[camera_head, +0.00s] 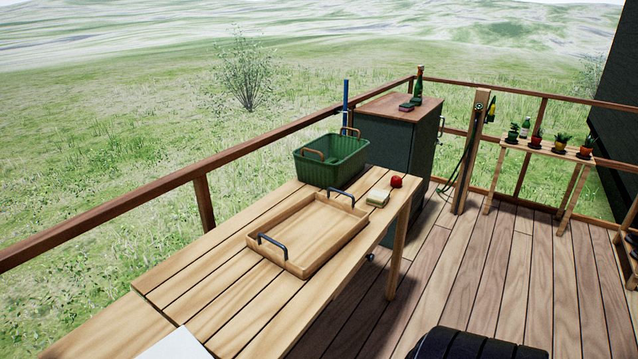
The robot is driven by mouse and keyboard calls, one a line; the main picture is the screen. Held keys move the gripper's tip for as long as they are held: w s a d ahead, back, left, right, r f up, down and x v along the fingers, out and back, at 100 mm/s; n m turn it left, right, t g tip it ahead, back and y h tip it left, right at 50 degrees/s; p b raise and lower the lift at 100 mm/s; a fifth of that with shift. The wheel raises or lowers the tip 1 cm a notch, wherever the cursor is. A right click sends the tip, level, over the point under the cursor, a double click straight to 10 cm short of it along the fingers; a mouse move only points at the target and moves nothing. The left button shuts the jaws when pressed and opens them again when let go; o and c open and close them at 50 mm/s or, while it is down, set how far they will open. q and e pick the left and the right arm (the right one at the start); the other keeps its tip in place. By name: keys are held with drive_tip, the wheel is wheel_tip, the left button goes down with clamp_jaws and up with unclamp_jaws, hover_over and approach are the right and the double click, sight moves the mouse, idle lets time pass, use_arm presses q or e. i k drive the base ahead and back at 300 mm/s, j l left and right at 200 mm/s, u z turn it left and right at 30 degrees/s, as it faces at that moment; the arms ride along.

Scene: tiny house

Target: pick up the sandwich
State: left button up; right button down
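A small sandwich (378,198), pale with a greenish filling edge, lies on the wooden table (215,300) near its far right end. It sits to the right of the wooden tray and just left of a red apple (396,181). Neither of my grippers shows in the head view, and nothing touches the sandwich from above.
A wooden tray (262,236) with dark handles lies mid-table, and a green basket (334,172) stands behind it. A dark cabinet (396,140) with a bottle on top stands beyond the table. A wooden railing (150,192) runs behind. The deck (480,270) at right has free floor.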

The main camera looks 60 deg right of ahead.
sight(377, 197)
drive_tip(key=z, duration=2.1)
drive_tip(key=u, duration=0.5)
drive_tip(key=i+l+u, duration=0.3)
drive_tip(key=l+u, duration=0.15)
drive_tip(key=l, duration=0.15)
drive_tip(key=i+l+u, duration=0.2)
drive_tip(key=l, duration=0.15)
drive_tip(key=l+u, duration=0.2)
drive_tip(key=i+l, duration=0.05)
drive_tip(key=l, duration=0.05)
